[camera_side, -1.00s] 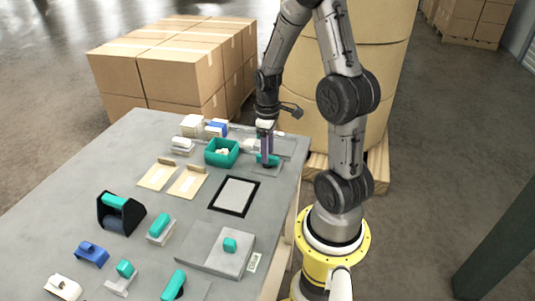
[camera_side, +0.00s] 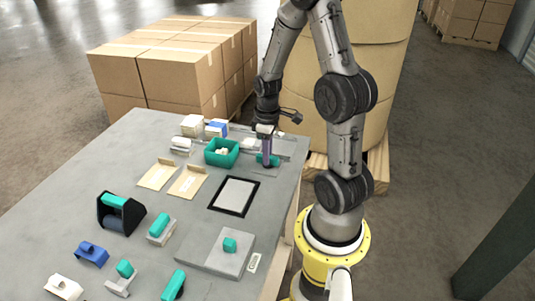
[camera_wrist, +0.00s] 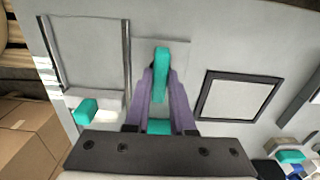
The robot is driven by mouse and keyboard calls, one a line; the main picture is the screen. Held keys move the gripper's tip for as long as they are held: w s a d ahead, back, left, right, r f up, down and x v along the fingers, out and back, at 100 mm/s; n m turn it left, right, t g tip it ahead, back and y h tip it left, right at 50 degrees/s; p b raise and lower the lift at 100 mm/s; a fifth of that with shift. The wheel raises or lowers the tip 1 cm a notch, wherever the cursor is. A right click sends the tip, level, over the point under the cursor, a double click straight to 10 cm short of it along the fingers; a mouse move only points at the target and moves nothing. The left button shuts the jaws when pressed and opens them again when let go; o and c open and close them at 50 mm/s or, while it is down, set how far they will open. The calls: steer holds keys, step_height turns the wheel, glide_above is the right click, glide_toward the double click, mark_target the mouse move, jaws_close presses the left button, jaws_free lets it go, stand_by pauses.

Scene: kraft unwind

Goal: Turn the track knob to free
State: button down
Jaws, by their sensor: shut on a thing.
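The track knob, a teal bar handle (camera_wrist: 161,70), stands on a light grey plate (camera_wrist: 182,52) and points up and down in the wrist view. In the side view the knob (camera_side: 274,160) is at the table's far right edge, partly hidden by my fingers. My gripper (camera_wrist: 160,82) has its two purple fingers on either side of the bar, shut on it. In the side view my gripper (camera_side: 267,160) reaches down onto the knob from above. No label for the knob's positions is readable.
A teal bin (camera_side: 236,148) stands just left of my gripper. A black-framed panel (camera_side: 250,210) lies nearer the camera. White and blue blocks (camera_side: 216,128) sit behind the bin. Several teal-handled fixtures fill the table's near part. Cardboard boxes (camera_side: 180,72) stand beyond the table.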

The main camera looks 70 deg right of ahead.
steer(key=shift+m, duration=0.4)
steer(key=m, duration=0.3)
steer(key=shift+m, duration=0.4)
steer(key=m, duration=0.9)
steer(key=shift+m, duration=1.8)
steer(key=shift+r, duration=0.1)
steer(key=c, duration=0.8)
jaws_free()
steer(key=shift+o, duration=0.2)
